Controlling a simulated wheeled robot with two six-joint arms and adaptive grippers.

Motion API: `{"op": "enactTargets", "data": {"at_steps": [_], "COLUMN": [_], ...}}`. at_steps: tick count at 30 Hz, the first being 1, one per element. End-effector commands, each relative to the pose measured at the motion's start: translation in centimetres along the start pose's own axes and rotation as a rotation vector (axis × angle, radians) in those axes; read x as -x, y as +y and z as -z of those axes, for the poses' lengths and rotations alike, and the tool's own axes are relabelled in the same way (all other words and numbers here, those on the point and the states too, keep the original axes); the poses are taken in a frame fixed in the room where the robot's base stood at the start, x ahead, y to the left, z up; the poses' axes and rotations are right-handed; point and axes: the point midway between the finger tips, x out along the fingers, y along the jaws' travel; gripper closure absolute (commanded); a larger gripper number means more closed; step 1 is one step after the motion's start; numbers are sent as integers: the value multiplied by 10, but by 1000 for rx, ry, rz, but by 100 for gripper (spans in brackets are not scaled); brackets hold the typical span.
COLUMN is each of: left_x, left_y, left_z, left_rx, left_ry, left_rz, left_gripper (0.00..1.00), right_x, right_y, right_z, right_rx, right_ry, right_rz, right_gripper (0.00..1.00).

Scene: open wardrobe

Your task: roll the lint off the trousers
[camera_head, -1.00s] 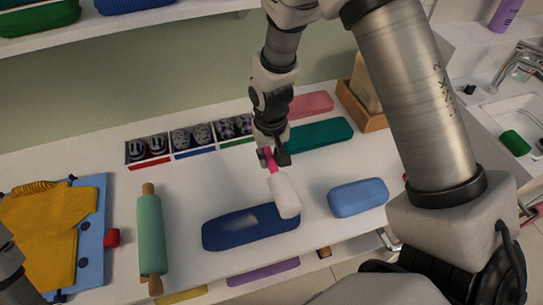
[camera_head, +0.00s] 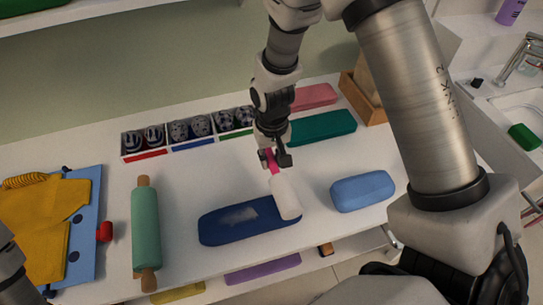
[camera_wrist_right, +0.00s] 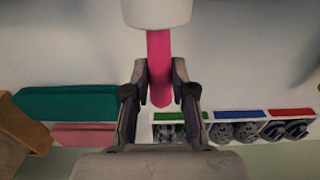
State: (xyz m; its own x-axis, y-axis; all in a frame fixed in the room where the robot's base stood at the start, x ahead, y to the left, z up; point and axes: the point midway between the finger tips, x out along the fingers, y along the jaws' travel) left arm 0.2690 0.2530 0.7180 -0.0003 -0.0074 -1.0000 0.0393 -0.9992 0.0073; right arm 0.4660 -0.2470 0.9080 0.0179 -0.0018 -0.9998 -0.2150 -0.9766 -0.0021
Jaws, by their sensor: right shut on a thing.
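My right gripper (camera_head: 275,158) is shut on the pink handle of the lint roller, whose white head (camera_head: 286,197) points toward the front of the shelf. The handle (camera_wrist_right: 159,65) also shows between the fingers in the right wrist view. The dark blue folded trousers (camera_head: 230,226) lie on the white shelf, with a grey patch of lint (camera_head: 238,216) near their middle. The roller head is over the right end of the trousers; whether it touches them I cannot tell. My left gripper is not seen; only part of my left arm shows at the lower left edge.
A green rolling pin-shaped roll (camera_head: 146,235) and a yellow garment on a blue board (camera_head: 88,250) lie to the left. A light blue folded cloth (camera_head: 362,191) lies to the right. Behind are a sock box (camera_head: 188,143), green (camera_head: 322,127) and pink (camera_head: 314,97) folded cloths.

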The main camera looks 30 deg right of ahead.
Motion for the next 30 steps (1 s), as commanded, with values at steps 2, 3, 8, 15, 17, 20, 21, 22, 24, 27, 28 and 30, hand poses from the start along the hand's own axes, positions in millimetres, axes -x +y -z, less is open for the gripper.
{"op": "enactTargets", "data": {"at_steps": [2,3,8,15,17,20,21,22,24,27,28,30], "left_x": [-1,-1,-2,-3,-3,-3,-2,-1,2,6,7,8], "left_y": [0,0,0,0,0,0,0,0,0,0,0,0], "left_z": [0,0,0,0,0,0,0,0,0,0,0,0], "left_rx": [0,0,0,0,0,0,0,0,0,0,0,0], "left_ry": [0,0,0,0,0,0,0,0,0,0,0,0], "left_rz": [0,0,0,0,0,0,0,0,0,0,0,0], "left_gripper": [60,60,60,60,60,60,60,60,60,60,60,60], "right_x": [-2,-2,-4,-8,-9,-9,-8,-8,-6,-6,-6,-6], "right_y": [0,0,0,0,0,0,-1,-3,-7,-16,-18,-22], "right_z": [0,0,0,0,0,0,0,0,0,0,0,0], "right_rx": [0,0,0,0,0,0,0,0,0,0,1,1], "right_ry": [0,0,0,0,0,0,0,0,-1,-1,-1,-1], "right_rz": [0,0,0,0,0,0,-1,-2,-3,-3,-3,-2], "right_gripper": [100,100,100,100,100,100,100,100,100,100,100,100]}}
